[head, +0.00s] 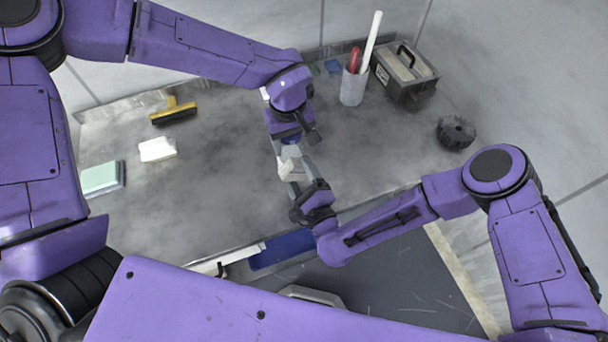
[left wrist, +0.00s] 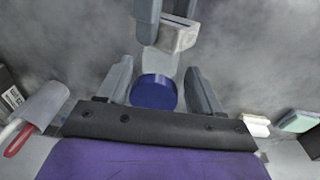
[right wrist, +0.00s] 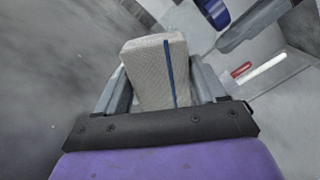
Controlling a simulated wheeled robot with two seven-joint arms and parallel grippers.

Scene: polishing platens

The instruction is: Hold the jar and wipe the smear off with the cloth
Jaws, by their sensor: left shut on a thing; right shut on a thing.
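The jar (head: 290,152) is a clear or pale vessel with a dark blue lid (left wrist: 154,92). My left gripper (head: 291,146) is shut on it from the lid end, with its fingers on either side in the left wrist view. The cloth (right wrist: 155,75) is a folded pale grey pad with a blue stripe. My right gripper (head: 299,180) is shut on the cloth. The cloth is close to the jar's end away from the lid; I cannot tell whether they touch. The lid also shows at the top of the right wrist view (right wrist: 213,10). I cannot make out a smear.
A black knobbed wheel (head: 456,132) is right. A yellow-black squeegee (head: 174,113), white folded piece (head: 157,149) and green block (head: 103,178) lie left.

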